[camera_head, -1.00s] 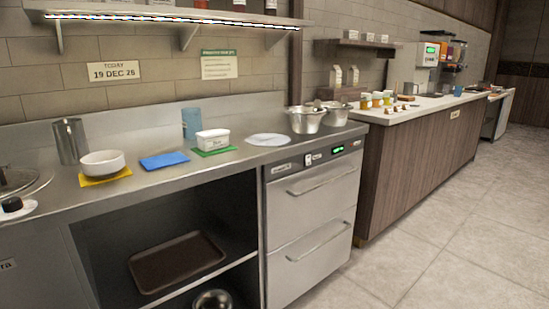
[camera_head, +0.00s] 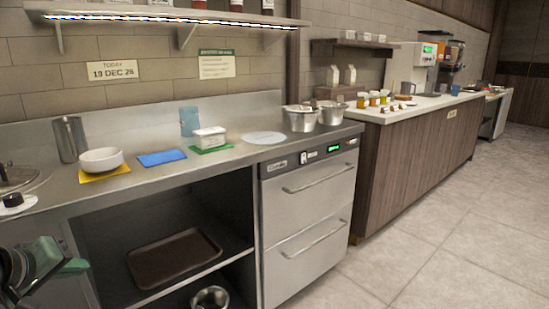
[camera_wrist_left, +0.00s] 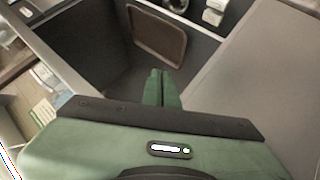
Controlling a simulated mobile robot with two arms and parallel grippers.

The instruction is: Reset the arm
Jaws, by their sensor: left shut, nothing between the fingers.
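My left gripper (camera_head: 76,267) is at the lower left of the head view, in front of the steel counter (camera_head: 140,190) and below its top. Its green fingers also show in the left wrist view (camera_wrist_left: 162,88), closed together with nothing between them. The arm is cut off by the picture's edge. My right gripper is in neither view.
On the counter are a white bowl (camera_head: 101,158) on a yellow mat, a blue mat (camera_head: 161,158), a white tub (camera_head: 209,138) on a green mat and steel pots (camera_head: 300,119). A brown tray (camera_head: 174,258) lies on the open shelf below.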

